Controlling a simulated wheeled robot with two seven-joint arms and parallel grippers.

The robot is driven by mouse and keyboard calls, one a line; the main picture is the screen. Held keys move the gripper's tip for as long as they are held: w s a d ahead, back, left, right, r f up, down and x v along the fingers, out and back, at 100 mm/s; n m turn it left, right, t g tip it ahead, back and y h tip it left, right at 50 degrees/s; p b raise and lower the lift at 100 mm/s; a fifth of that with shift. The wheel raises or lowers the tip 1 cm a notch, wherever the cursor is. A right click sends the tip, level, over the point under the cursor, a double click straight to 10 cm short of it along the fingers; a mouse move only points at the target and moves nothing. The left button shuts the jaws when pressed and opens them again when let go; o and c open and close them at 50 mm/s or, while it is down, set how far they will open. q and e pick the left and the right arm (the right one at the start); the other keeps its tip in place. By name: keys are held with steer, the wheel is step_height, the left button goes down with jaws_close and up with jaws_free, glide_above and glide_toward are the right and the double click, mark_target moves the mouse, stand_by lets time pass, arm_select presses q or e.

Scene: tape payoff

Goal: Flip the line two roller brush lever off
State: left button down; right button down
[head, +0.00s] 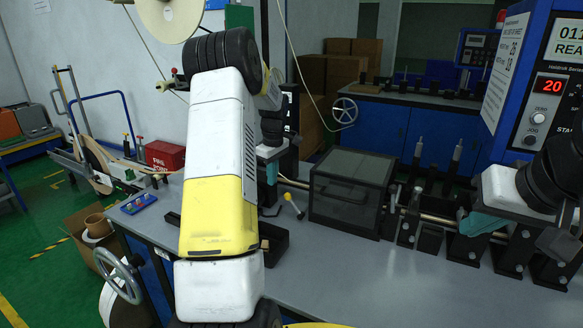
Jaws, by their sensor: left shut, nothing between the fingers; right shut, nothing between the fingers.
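I cannot tell for sure which part is the line two roller brush lever. A small lever with a yellow knob (287,196) stands tilted on the grey bench, left of a dark see-through box (346,196). My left gripper (270,180) is shut and empty, pointing down just left of and behind that knob, apart from it as far as I see. My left arm hides part of the bench there. My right gripper (478,222) is shut and empty at the right, by the row of black brackets and the rod (438,218).
Two upright grey-tipped posts (418,150) rise behind the rod. A blue control box (546,110) reading 20 stands at the right. A red box (165,155) and a small blue button box (138,204) are at the left. The front bench top (370,280) is clear.

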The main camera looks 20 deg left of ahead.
arm_select(q)
steer(key=d+f, duration=0.1)
steer(key=s+d+f, duration=0.1)
steer(key=d+f, duration=0.1)
steer(key=shift+d, duration=0.25)
stand_by(0.4)
